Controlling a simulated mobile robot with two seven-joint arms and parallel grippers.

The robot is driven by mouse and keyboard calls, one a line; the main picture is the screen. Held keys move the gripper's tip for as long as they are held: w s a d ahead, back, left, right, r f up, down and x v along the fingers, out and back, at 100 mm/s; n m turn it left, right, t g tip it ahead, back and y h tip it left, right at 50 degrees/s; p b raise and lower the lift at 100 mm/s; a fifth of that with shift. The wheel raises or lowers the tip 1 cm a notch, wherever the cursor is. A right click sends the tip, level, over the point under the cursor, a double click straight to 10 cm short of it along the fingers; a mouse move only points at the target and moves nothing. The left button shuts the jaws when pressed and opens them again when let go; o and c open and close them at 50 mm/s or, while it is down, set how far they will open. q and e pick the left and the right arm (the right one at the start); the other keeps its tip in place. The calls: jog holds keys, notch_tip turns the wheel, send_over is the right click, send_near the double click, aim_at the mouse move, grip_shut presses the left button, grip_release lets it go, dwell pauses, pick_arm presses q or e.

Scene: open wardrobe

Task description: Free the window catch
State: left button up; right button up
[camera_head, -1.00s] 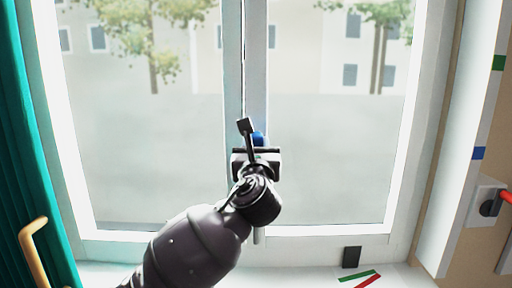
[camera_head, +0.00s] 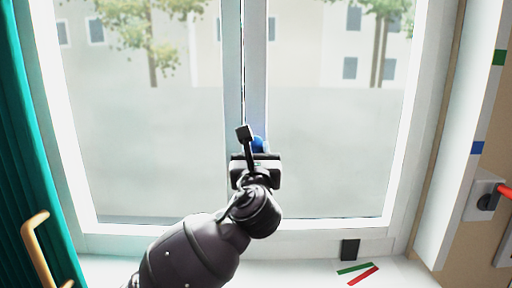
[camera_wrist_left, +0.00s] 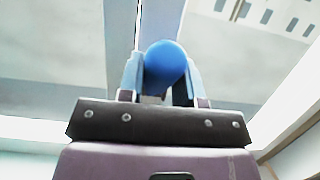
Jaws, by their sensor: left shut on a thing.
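The window's middle post (camera_head: 244,70) runs upright between two panes. A round blue knob (camera_head: 258,144), which looks like the window catch's handle, shows low on the post in the head view. In the left wrist view the knob (camera_wrist_left: 165,68) sits between the two light-blue fingers of my left gripper (camera_wrist_left: 162,82). My left gripper (camera_head: 257,152) is shut on it. The rest of the catch is hidden behind the gripper and wrist. My right gripper is in neither view.
A teal curtain (camera_head: 22,170) and a tan curved handle (camera_head: 36,245) are at the left. A black block (camera_head: 349,249), a green strip (camera_head: 354,267) and a red strip (camera_head: 363,275) are on the white sill. A red-handled wall fixture (camera_head: 486,196) is at the right.

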pick_arm(q)
jog(key=shift+f, duration=0.15)
jog(key=shift+s+f, duration=0.4)
dwell(0.4)
jog(key=shift+s+f, duration=0.3)
jog(key=shift+f, duration=0.3)
jog(key=shift+s+a+f, duration=0.1)
jog(key=shift+s+f, duration=0.15)
jog(key=shift+f, duration=0.05)
